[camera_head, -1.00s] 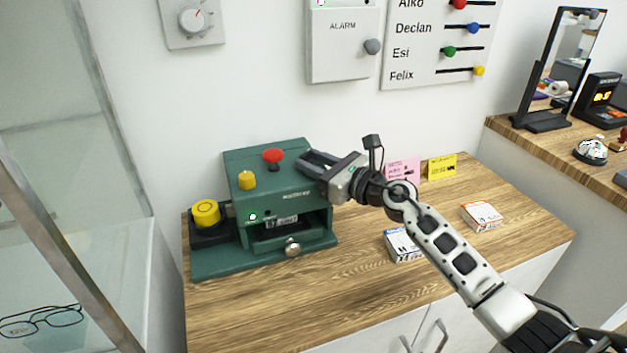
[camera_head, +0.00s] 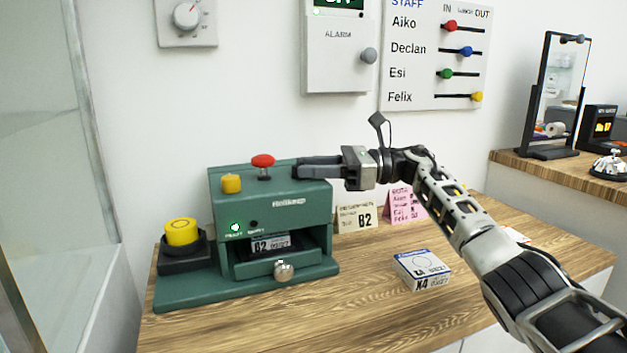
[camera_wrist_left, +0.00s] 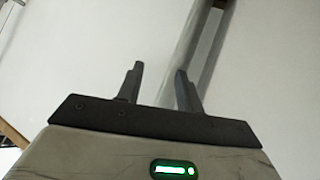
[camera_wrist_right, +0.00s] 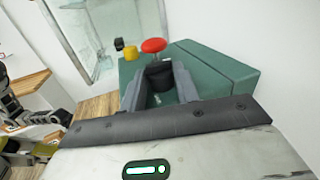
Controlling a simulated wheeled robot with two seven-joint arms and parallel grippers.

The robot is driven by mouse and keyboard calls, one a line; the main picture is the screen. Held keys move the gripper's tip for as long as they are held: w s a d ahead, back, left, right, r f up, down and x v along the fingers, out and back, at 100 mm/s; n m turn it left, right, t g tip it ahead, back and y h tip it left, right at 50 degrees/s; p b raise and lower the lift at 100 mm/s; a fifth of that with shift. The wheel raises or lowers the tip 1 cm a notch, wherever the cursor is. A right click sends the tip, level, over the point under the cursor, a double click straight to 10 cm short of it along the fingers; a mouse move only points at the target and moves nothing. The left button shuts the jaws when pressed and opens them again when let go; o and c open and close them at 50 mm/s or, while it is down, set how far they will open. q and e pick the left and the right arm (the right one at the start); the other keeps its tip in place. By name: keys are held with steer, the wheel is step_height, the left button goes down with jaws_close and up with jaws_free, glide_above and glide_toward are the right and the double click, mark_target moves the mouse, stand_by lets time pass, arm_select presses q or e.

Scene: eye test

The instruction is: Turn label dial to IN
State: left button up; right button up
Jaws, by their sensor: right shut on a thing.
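The green label machine (camera_head: 300,203) stands on the wooden counter. A red mushroom-shaped knob (camera_head: 263,161) and a yellow knob (camera_head: 231,183) are on it. My right gripper (camera_head: 298,168) is at its top right, fingers pointing left. In the right wrist view, a black round knob (camera_wrist_right: 160,76) on the machine's top sits between the fingers of my right gripper (camera_wrist_right: 158,88), which is shut on it. It appears to be the label dial; its markings, including IN, cannot be read. My left gripper (camera_wrist_left: 160,78) is open and empty, facing a pale wall.
A yellow button (camera_head: 181,232) on a black base is left of the machine. A small box (camera_head: 422,269) lies on the counter (camera_head: 380,315). Yellow and pink cards stand behind. A glass case (camera_head: 60,150) is at left; wall panels hang above.

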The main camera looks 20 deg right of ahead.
steer(key=shift+w+f+n+g+b, duration=0.1)
steer(key=shift+n+g+b, duration=0.25)
steer(key=shift+n+g, duration=0.4)
steer(key=shift+g, duration=0.35)
steer(key=o, duration=0.9)
steer(key=shift+o, duration=0.2)
